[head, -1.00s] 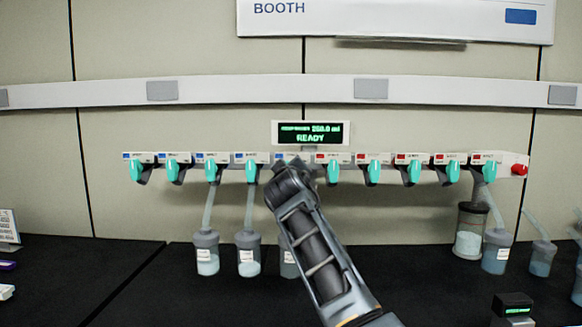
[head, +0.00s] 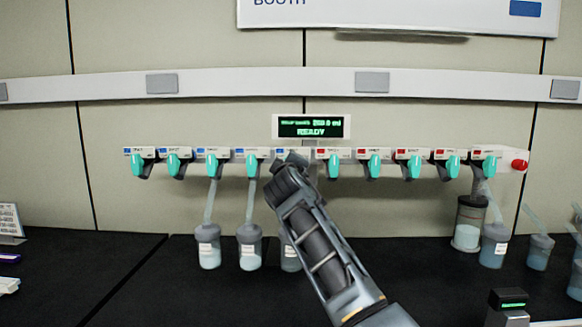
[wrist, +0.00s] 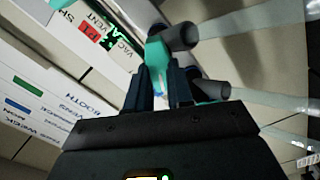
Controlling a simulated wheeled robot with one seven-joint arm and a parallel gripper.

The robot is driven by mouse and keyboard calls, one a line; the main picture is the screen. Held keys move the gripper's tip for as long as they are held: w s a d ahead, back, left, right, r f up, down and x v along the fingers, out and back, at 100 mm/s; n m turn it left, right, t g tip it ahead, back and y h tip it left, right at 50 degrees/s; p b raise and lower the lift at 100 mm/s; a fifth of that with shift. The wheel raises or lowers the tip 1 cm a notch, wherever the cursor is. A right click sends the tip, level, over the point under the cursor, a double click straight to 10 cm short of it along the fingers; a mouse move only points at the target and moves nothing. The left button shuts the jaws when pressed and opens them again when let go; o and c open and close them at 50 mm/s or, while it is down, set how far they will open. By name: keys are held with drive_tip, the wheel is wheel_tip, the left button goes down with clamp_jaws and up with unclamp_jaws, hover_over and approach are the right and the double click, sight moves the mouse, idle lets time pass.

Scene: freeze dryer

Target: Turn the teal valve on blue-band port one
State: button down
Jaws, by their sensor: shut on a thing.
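A row of teal valves hangs from a white manifold on the wall. Blue-labelled ports are on the left, such as the far-left teal valve (head: 137,168), and red-labelled ports on the right, such as this teal valve (head: 333,168). My gripper (wrist: 160,76) is shut on a teal valve (wrist: 156,52), with a dark finger on each side of it. In the head view my arm covers the gripper and the valve at the rightmost blue-labelled port (head: 281,153). The port numbers are too small to read there.
A display (head: 311,126) above the manifold reads READY. Flasks hang below on tubes, including one flask (head: 208,246) at left and another flask (head: 494,246) at right. A red knob (head: 519,165) ends the manifold. The black bench front is mostly clear.

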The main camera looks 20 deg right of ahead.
drive_tip(key=shift+f, duration=0.15)
drive_tip(key=c, duration=1)
unclamp_jaws()
drive_tip(key=shift+s, duration=0.1)
drive_tip(key=b+v, duration=0.1)
drive_tip(key=v, duration=0.6)
drive_tip(key=shift+s+a, duration=0.15)
drive_tip(key=shift+s, duration=0.1)
